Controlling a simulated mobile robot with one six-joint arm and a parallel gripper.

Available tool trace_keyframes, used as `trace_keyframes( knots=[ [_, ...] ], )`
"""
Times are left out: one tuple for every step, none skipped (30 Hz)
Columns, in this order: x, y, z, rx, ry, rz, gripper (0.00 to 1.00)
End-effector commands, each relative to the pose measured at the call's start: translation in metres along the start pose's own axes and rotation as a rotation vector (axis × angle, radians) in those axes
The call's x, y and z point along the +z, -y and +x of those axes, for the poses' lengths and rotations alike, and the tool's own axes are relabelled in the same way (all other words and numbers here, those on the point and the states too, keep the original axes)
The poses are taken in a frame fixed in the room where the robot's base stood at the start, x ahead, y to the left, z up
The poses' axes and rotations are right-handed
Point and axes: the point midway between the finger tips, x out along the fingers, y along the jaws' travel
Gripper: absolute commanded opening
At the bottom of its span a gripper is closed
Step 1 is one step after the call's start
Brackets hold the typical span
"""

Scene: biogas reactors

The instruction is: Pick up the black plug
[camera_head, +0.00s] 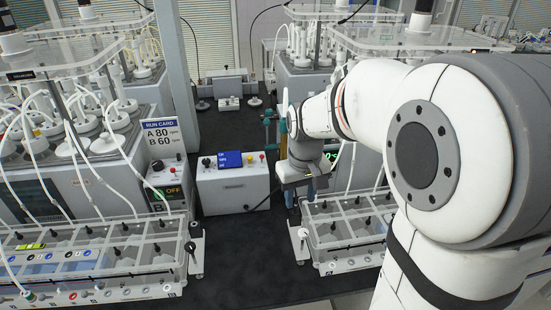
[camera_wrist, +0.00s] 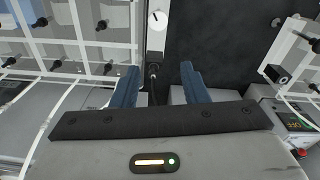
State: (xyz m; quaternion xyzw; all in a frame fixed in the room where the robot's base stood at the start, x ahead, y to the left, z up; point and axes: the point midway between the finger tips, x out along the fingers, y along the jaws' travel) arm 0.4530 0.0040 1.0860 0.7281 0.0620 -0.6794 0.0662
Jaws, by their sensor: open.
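Several small black plugs look alike, and I cannot tell which one is meant. In the wrist view they stand on the clear-topped tray at left, one near the top (camera_wrist: 101,25) and one lower (camera_wrist: 108,68). A small dark piece with a thin cable (camera_wrist: 154,70) shows between my fingers, and its shape is unclear. My gripper (camera_wrist: 158,68) has two blue fingers, apart, with nothing visibly held. In the head view my gripper (camera_head: 297,198) hangs at the left end of the right tray (camera_head: 345,262), its fingers mostly hidden. Black plugs (camera_head: 333,226) show on that tray too.
A white end block with a round knob (camera_wrist: 157,20) lies just beyond my fingertips. A control box with a blue display (camera_head: 232,180) stands left of my gripper. Another plug tray (camera_head: 90,255) is at left. The dark bench top (camera_head: 240,250) between the trays is clear.

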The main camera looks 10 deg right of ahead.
Motion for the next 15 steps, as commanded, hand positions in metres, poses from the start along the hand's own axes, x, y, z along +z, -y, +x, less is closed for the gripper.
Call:
trace_keyframes(
  knots=[
    [-0.017, -0.002, -0.006, -0.004, 0.021, -0.016, 0.4],
    [-0.025, -0.004, -0.005, -0.006, 0.029, -0.026, 0.4],
    [-0.034, -0.005, -0.003, -0.008, 0.039, -0.039, 0.4],
    [-0.04, -0.006, -0.002, -0.009, 0.045, -0.046, 0.4],
    [-0.045, -0.007, 0.0, -0.011, 0.051, -0.053, 0.4],
    [-0.051, -0.007, 0.001, -0.012, 0.057, -0.061, 0.4],
    [-0.055, -0.008, 0.003, -0.013, 0.06, -0.066, 0.4],
    [-0.058, -0.009, 0.004, -0.014, 0.063, -0.07, 0.4],
    [-0.061, -0.009, 0.005, -0.014, 0.066, -0.074, 0.4],
    [-0.062, -0.009, 0.007, -0.015, 0.067, -0.075, 0.4],
    [-0.063, -0.009, 0.009, -0.015, 0.069, -0.077, 0.4],
    [-0.063, -0.01, 0.012, -0.016, 0.071, -0.078, 0.4],
    [-0.063, -0.01, 0.015, -0.016, 0.071, -0.079, 0.4],
    [-0.063, -0.01, 0.018, -0.016, 0.071, -0.079, 0.4],
    [-0.062, -0.01, 0.022, -0.016, 0.072, -0.078, 0.4]
  ],
)
